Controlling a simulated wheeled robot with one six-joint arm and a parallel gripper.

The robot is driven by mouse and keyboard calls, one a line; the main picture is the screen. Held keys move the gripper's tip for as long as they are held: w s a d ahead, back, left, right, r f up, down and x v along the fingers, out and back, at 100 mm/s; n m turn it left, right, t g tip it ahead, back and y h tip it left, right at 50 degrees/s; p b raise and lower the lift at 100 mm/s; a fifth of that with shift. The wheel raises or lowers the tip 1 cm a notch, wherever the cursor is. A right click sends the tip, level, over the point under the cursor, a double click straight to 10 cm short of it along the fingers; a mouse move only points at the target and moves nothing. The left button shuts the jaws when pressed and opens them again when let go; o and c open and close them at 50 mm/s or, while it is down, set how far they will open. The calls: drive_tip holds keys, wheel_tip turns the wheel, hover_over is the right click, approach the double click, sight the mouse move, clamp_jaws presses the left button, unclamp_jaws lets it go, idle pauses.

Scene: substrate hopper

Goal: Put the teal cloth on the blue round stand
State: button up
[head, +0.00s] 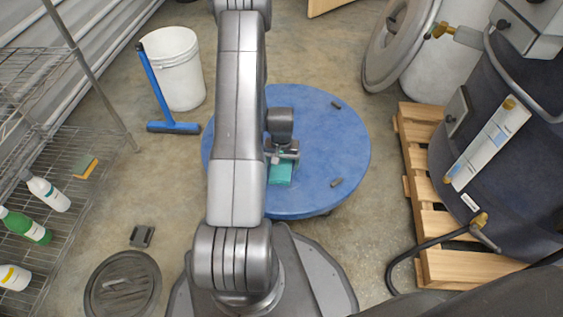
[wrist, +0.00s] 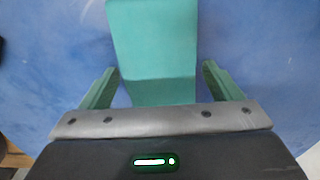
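The teal cloth (head: 280,173) lies on the blue round stand (head: 335,150), near its middle, looking like a small folded block. My gripper (head: 282,156) is right above the cloth's far part in the head view. In the wrist view the cloth (wrist: 152,40) runs between the two fingers of my gripper (wrist: 160,72). The fingers are spread wide, with blue surface (wrist: 50,60) showing between each finger and the cloth. My gripper is open. My arm hides part of the stand's left side in the head view.
A white bucket (head: 172,70) and blue squeegee (head: 157,92) are at the back left. A wire shelf (head: 60,150) with bottles stands left. A wooden pallet (head: 425,190) bearing a dark tank (head: 500,130) stands right.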

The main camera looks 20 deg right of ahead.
sight(282, 163)
wheel_tip(282, 163, up, 12)
drive_tip(key=p, duration=0.4)
drive_tip(key=shift+r+p, duration=0.15)
drive_tip(key=shift+p, duration=0.25)
wheel_tip(282, 163, down, 13)
drive_tip(key=b, duration=0.5)
drive_tip(key=shift+r, duration=0.1)
drive_tip(key=shift+r+p, duration=0.95)
drive_tip(key=shift+r, duration=1.3)
drive_tip(key=shift+f, duration=0.1)
